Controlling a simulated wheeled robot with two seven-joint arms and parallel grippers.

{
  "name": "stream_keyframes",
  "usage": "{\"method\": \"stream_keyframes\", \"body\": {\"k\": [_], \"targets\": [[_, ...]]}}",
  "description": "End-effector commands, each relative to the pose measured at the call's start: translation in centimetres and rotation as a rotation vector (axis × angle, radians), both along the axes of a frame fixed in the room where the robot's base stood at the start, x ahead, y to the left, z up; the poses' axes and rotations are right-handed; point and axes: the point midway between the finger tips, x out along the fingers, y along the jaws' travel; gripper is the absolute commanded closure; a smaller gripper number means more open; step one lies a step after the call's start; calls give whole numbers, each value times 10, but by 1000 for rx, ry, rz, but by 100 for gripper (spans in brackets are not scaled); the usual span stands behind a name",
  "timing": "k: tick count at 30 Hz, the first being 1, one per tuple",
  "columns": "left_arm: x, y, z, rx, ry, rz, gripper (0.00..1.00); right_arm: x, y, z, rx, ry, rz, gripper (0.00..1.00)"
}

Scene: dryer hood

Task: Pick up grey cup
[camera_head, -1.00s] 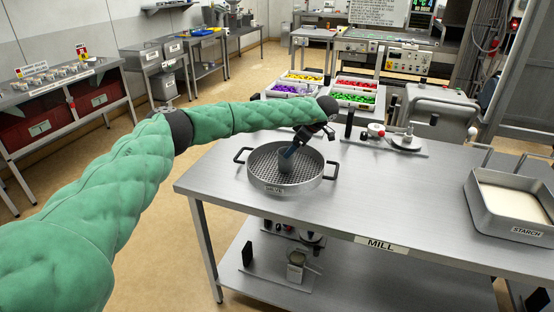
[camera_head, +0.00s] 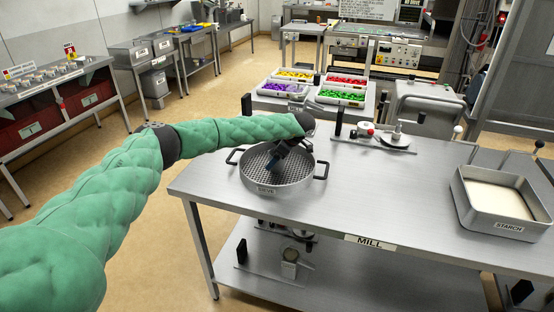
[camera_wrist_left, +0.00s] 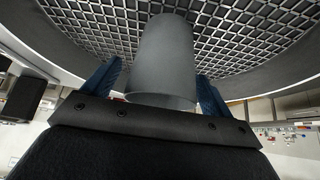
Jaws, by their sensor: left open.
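The grey cup (camera_wrist_left: 163,58) is a plain cylinder in the left wrist view. It stands against the mesh of the round metal sieve (camera_head: 277,189), whose mesh also fills the top of the wrist view (camera_wrist_left: 245,38). My left gripper (camera_head: 272,162) reaches down into the sieve. In the wrist view its two blue fingers (camera_wrist_left: 157,74) are open, one on each side of the cup, with gaps showing. In the head view the cup is mostly hidden by the gripper. My right gripper is not in view.
The sieve stands on the steel table (camera_head: 370,205) marked MILL. A starch tray (camera_head: 500,221) is at the right and a small device (camera_head: 396,139) stands behind the sieve. Trays of coloured pieces (camera_head: 342,94) are farther back. The table's middle is clear.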

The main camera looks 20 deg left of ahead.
Motion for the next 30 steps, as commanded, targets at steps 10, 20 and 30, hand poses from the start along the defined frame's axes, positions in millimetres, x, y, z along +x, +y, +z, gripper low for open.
{"method": "stream_keyframes", "body": {"k": [10, 20, 30], "targets": [[0, 2, -4, 0, -1, -1, 17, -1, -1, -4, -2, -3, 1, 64], [0, 2, -3, 0, -1, -1, 62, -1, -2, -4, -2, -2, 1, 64], [0, 2, 0, 0, -1, 0, 63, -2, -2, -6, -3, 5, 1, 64]]}}
